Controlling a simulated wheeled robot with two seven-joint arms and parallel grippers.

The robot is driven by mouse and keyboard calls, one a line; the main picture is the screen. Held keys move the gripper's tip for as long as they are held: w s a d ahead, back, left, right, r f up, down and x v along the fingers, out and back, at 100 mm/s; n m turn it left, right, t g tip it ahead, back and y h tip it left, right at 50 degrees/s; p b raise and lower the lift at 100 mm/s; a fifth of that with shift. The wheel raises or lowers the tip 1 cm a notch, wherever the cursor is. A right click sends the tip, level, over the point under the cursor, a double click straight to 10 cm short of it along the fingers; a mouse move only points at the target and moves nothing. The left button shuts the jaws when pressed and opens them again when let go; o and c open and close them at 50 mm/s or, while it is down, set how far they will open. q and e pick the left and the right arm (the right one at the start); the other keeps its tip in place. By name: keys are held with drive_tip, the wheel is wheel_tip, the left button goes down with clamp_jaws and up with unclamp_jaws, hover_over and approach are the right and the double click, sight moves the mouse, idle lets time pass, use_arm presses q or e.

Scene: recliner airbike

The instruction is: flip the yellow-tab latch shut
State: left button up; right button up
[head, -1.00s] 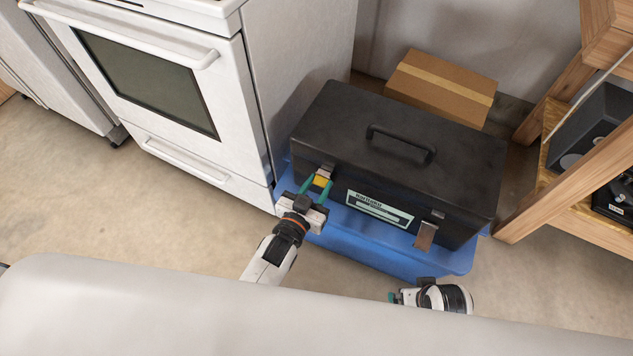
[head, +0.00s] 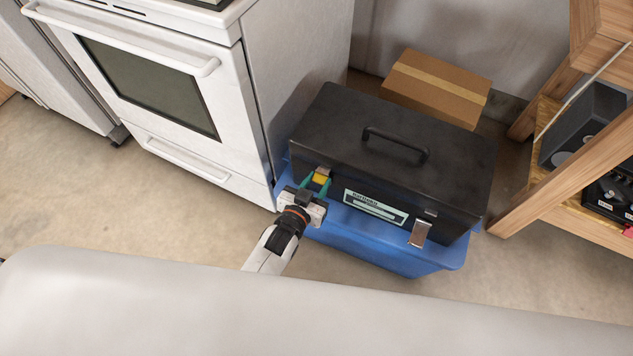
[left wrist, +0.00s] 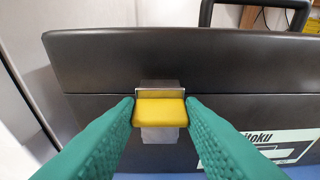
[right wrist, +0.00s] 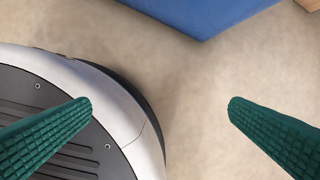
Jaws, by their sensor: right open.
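The yellow-tab latch (head: 320,179) is on the front of a black toolbox (head: 400,140), near its left end. In the left wrist view the yellow tab (left wrist: 160,110) sticks out toward the camera below a metal catch (left wrist: 158,88). My left gripper (head: 317,184) has its green fingertips on either side of the tab, and they look in contact with its edges in the left wrist view (left wrist: 160,104). My right gripper (right wrist: 160,103) is open and empty above the floor, outside the head view.
The toolbox sits on a blue bin (head: 385,247). A second, silver latch (head: 419,233) is at its right front. A white stove (head: 150,75) stands close on the left, a cardboard box (head: 435,88) behind, and a wooden shelf (head: 560,215) on the right. Floor in front is open.

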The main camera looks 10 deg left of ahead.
use_arm(q)
drive_tip(key=o, duration=0.4)
drive_tip(key=p+v, duration=0.1)
drive_tip(key=v, duration=0.6)
drive_tip(key=shift+s, duration=0.25)
use_arm(e)
drive_tip(key=s+f, duration=0.3)
drive_tip(key=shift+s+d, duration=0.3)
drive_tip(key=shift+s, duration=0.05)
